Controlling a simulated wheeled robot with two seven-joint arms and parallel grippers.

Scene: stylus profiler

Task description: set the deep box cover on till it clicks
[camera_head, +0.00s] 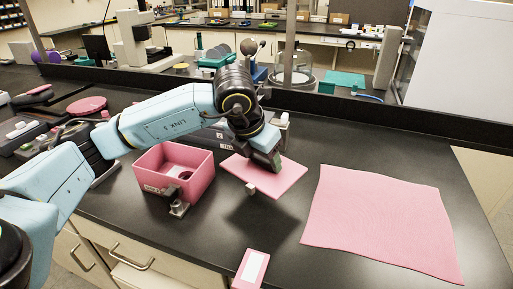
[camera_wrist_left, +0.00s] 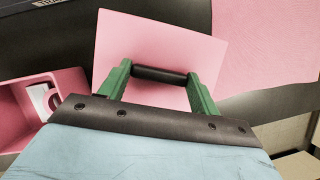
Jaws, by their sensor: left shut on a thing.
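The pink cover (camera_head: 272,180) is a flat square lid held above the black bench, just right of the box. My left gripper (camera_head: 272,160) is shut on the cover's dark bar handle. In the left wrist view the green fingers of my left gripper (camera_wrist_left: 160,80) close on the ends of the handle (camera_wrist_left: 160,74), with the pink cover (camera_wrist_left: 130,40) beyond. The deep pink box (camera_head: 196,186) stands open on the bench with a small metal latch at its front. Its open corner also shows in the left wrist view (camera_wrist_left: 70,80). My right gripper is not in view.
A pink mat (camera_head: 385,222) lies flat on the right of the bench. A pink card with a white label (camera_head: 252,268) is at the front edge. A dark instrument stands behind the cover, and a raised black ledge (camera_head: 400,117) runs along the back.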

